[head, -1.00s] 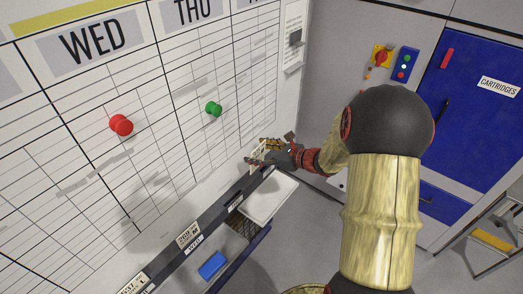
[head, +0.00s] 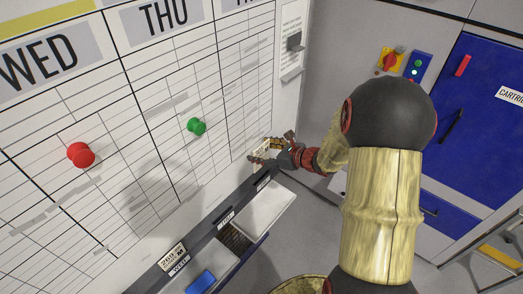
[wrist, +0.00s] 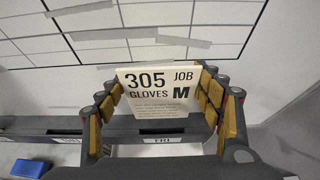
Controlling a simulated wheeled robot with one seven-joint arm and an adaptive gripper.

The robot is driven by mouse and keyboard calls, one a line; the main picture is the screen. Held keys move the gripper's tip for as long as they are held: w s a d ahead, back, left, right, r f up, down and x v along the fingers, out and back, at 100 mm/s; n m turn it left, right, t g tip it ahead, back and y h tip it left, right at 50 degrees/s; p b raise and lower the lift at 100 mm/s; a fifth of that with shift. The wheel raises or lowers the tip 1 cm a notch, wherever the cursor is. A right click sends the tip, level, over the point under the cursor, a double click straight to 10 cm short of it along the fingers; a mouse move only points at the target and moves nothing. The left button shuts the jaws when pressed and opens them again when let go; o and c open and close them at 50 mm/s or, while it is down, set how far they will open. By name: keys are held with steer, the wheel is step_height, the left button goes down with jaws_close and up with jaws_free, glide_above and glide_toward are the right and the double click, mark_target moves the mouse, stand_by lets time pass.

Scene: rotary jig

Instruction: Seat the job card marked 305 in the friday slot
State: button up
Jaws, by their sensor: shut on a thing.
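The cream job card marked 305, GLOVES, M (wrist: 160,92) is between the fingers of my gripper (wrist: 163,108), upright and facing the wrist camera. My gripper is shut on its side edges. In the head view my gripper (head: 268,153) is at the far end of the dark slot rail (head: 205,248), close to the board. The FRI label (wrist: 158,140) on the rail shows just below the card in the wrist view. The card's lower edge appears above the rail; I cannot tell whether it touches.
The white planning board (head: 130,180) rises behind the rail, with a red knob (head: 81,154) and a green knob (head: 197,126). Another card (head: 172,257) stands in the rail farther left. A white tray (head: 263,210) and a blue block (head: 201,282) are below the rail.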

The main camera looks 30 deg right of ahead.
steer(key=shift+f, duration=0.1)
steer(key=shift+f+b, duration=2.7)
steer(key=shift+f, duration=0.1)
steer(key=shift+f+b, duration=3.25)
steer(key=shift+f, duration=0.1)
steer(key=o, duration=1.8)
steer(key=shift+r, duration=0.1)
steer(key=shift+s, duration=0.1)
steer(key=v, duration=1.1)
steer(key=shift+s, duration=0.35)
